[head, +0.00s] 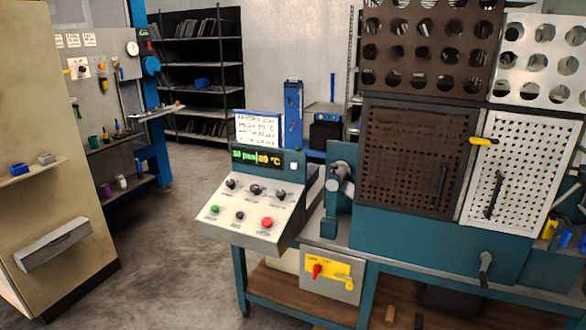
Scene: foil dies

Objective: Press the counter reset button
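A sloped control console (240,233) stands at the middle of the head view. Its dark display (255,157) reads about "30 pcs" in green and "80 °C" in orange. A small pale square button (294,166) sits just right of the readout. On the sloped panel are a green button (214,209), a small black button (239,216), a red button (266,222) and a row of black knobs (254,190). Their labels are too small to read, so I cannot tell for certain which is the counter reset button. My gripper is not in view.
A teal machine bench (400,262) with perforated plates (415,160) stands right of the console. A beige cabinet (50,170) stands at left. The grey floor (180,260) between is clear.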

